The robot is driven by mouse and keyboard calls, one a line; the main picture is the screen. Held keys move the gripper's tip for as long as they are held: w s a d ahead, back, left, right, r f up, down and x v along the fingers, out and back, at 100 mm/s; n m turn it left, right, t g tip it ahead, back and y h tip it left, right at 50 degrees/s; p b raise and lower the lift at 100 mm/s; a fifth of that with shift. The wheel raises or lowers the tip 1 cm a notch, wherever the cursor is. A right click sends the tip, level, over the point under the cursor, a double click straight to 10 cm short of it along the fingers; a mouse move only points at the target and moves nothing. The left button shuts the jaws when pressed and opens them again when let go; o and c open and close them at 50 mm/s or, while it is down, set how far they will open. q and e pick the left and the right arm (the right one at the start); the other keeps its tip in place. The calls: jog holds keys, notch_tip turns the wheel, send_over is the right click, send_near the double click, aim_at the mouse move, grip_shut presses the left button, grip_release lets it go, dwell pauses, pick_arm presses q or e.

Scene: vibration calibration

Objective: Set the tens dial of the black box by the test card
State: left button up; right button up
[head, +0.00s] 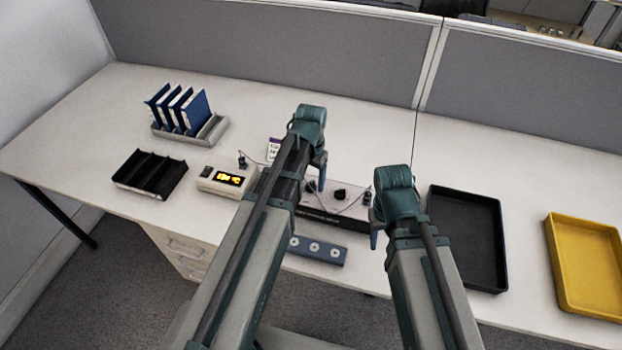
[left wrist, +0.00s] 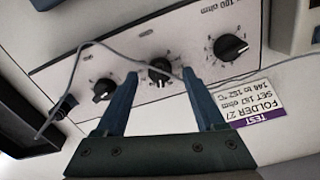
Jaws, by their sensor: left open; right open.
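The black box (head: 322,218) has a pale top panel with a row of dials, partly hidden by my left arm in the head view. The left wrist view shows three black knobs on the panel (left wrist: 196,86), upside down. A "100 ohm" label is by the right one. The middle knob (left wrist: 160,70) lies between the fingers of my open left gripper (left wrist: 158,76); contact is unclear. The test card (left wrist: 250,106) reads FOLDER 27, SET 187 ohm, 148 to 152 °C. It also shows in the head view (head: 273,149). My right gripper (head: 376,228) is open and empty, right of the box.
A meter (head: 212,182) with a lit yellow display stands left of the box, with thin wires nearby. A black divided tray (head: 150,173), blue folders in a rack (head: 206,137), a blue strip (head: 318,250), a black tray (head: 498,220) and a yellow tray (head: 556,265) surround it.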

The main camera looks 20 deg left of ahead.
aim_at(311, 183)
pick_arm(q)
notch_tip(311, 183, up, 13)
jog(key=p, duration=1.2)
pick_arm(e)
notch_tip(311, 183, up, 13)
